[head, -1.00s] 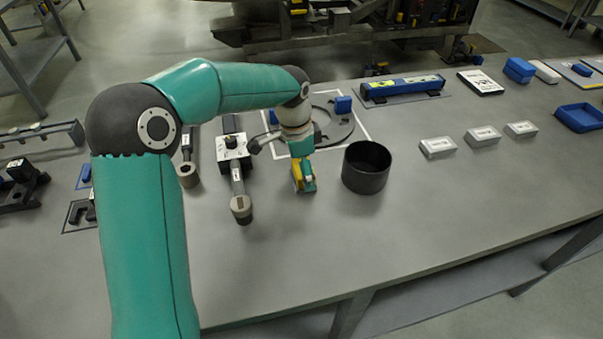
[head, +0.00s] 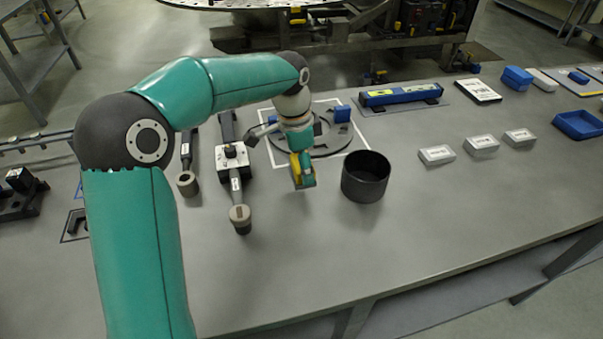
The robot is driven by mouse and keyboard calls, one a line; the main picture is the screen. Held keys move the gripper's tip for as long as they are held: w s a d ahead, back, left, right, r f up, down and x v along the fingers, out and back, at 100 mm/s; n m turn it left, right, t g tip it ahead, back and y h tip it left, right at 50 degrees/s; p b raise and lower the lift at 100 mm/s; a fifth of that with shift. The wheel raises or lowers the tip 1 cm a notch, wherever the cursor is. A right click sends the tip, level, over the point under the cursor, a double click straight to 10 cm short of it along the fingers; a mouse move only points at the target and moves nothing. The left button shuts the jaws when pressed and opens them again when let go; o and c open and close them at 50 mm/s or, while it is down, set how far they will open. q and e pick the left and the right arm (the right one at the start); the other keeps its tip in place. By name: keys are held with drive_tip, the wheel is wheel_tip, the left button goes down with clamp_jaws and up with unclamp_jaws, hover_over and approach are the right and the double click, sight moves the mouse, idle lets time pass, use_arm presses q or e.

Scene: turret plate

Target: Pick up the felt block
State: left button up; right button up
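My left gripper (head: 303,172) hangs above the bench, left of a dark round bin. A small yellow block (head: 295,169), which looks like the felt block, is between its teal fingers. The fingers appear shut on it and partly cover it. The block's underside seems clear of the bench top. My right gripper is not in view.
The open dark bin (head: 366,178) stands close right of the gripper. Two dark tools with round ends (head: 240,215) lie to the left. White boxes (head: 481,146) sit at right; the front bench is clear.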

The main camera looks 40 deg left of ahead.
use_arm(q)
wheel_tip(320, 180, up, 16)
drive_tip(key=p, duration=0.2)
drive_tip(key=shift+f, duration=0.2)
